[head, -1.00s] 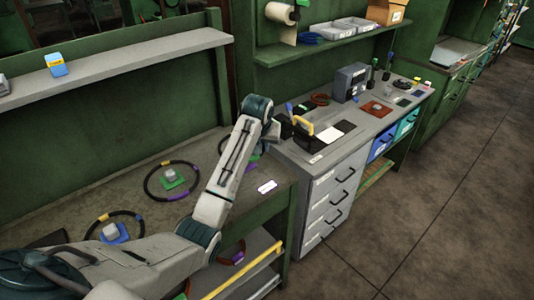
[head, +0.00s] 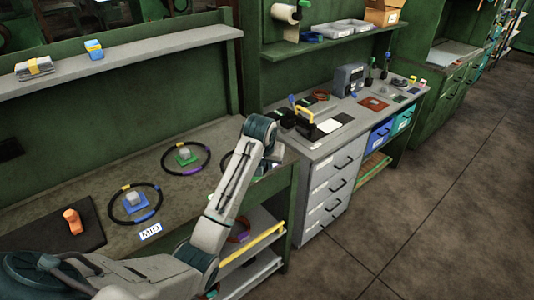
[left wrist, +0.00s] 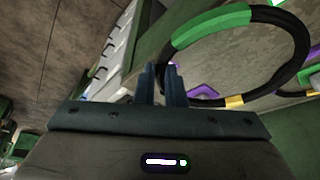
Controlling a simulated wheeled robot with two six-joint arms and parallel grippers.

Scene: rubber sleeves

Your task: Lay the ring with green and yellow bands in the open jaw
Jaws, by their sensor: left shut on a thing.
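In the left wrist view, my left gripper (left wrist: 165,85) is shut on the rim of a black ring with a wide green band (left wrist: 212,25) and a yellow band (left wrist: 234,102). The ring extends to the right of the fingers. In the head view my left gripper (head: 272,158) is above the right end of the near bench, mostly hidden behind my wrist, and the held ring is largely covered. I cannot pick out the open jaw with certainty; a dark device with a yellow handle (head: 304,114) stands on the grey bench. My right gripper is not in view.
An orange object (head: 73,221) stands on a dark mat (head: 45,238). Grey drawers (head: 330,190) stand right of it.

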